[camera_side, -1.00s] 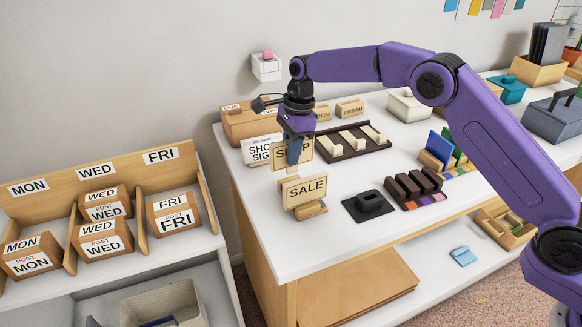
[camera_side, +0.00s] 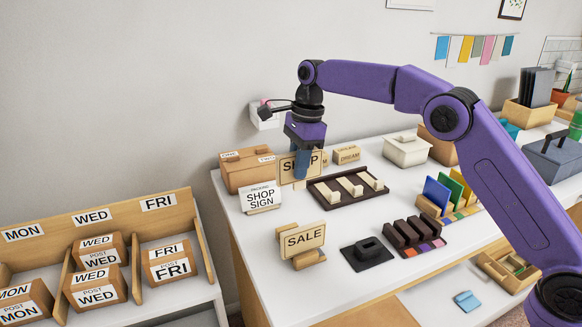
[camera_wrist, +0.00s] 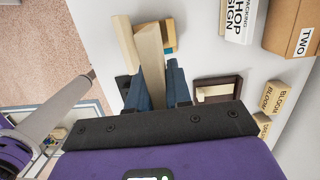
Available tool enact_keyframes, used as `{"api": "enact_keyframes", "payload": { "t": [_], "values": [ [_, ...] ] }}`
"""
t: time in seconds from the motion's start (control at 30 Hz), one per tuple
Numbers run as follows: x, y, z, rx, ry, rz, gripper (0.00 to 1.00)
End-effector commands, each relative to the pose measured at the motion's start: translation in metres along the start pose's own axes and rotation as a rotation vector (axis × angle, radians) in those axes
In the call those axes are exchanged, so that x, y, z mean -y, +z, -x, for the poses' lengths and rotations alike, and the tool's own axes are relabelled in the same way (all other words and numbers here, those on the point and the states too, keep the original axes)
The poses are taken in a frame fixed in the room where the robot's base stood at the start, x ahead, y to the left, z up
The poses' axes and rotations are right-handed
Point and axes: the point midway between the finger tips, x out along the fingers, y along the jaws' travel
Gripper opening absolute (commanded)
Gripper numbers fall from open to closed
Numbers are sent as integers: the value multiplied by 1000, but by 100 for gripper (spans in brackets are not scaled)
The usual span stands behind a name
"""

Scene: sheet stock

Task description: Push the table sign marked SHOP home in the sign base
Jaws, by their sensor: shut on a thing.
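My gripper (camera_side: 302,163) is shut on the tan table sign marked SHOP (camera_side: 286,168) and holds it upright above the table; a finger covers part of its lettering. In the wrist view the held sign (camera_wrist: 149,52) shows edge-on between the blue fingers of my gripper (camera_wrist: 158,85). A black base with a raised, slotted block (camera_side: 369,250) stands on the white table in front of and to the right of the sign, apart from it. I cannot tell for sure that it is the sign base. The sign's lower edge is not clearly visible.
A SALE sign (camera_side: 304,239) stands in a wooden holder near the table's left edge. A SHOP SIGN card (camera_side: 261,197) stands further back. A dark tray with pale bars (camera_side: 323,194) lies behind the black base, and a dark slotted rack (camera_side: 416,232) right of it.

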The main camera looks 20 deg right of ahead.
Motion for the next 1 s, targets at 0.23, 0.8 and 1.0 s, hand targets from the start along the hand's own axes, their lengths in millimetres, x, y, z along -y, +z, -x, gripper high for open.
{"api": "enact_keyframes", "payload": {
  "t": [0.23,0.8,1.0],
  "values": [
    [-12,-23,8,1,-1,-7,0],
    [-90,-108,18,1,-6,-25,0],
    [-119,-129,15,0,-7,-29,0]
  ]
}}
